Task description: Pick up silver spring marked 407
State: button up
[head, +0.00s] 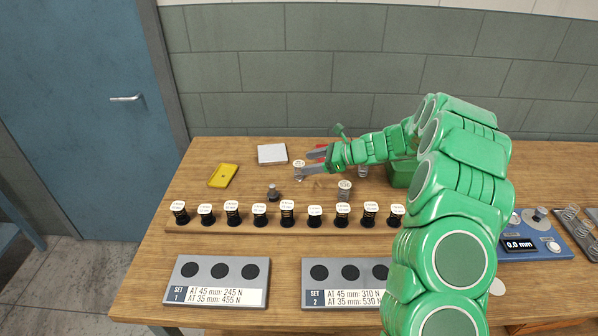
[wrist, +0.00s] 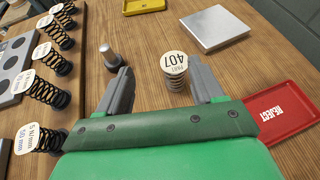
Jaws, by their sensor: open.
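The silver spring marked 407 (wrist: 175,82) stands upright on the wooden table in the wrist view, its round white tag on top. It also shows at the fingertips in the head view (head: 299,164). My gripper (wrist: 158,72) is open, with its two grey fingers on either side of the spring's line. The spring appears nearer the right finger, and nothing is held. In the head view my gripper (head: 306,163) reaches left across the back of the table; I cannot tell if a finger touches the spring.
A red REJECT tray (wrist: 285,112) lies right of the gripper. A silver plate (wrist: 213,28) and yellow tray (head: 223,175) lie beyond. Black tagged springs line a wooden rack (head: 180,229). Another silver spring (head: 344,194) stands nearby.

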aim_at(294, 177)
jog(key=shift+w+d+f+m+t, duration=0.15)
jog(key=shift+w+d+f+m, duration=0.1)
jog(key=shift+w+f, duration=0.25)
jog(key=shift+w+d+f+m+t, duration=0.15)
jog(key=shift+w+d+f+m, duration=0.1)
jog(key=shift+w+f, duration=0.2)
jog(key=shift+s+x, duration=0.15)
jog(key=shift+x, duration=1.75)
jog(key=shift+s+x, duration=0.1)
jog(key=shift+x, duration=1.85)
jog(key=shift+a+r, duration=0.1)
jog(key=shift+c, duration=0.2)
jog(key=c, duration=1)
jog(key=shift+c, duration=0.2)
jog(key=shift+r, duration=0.15)
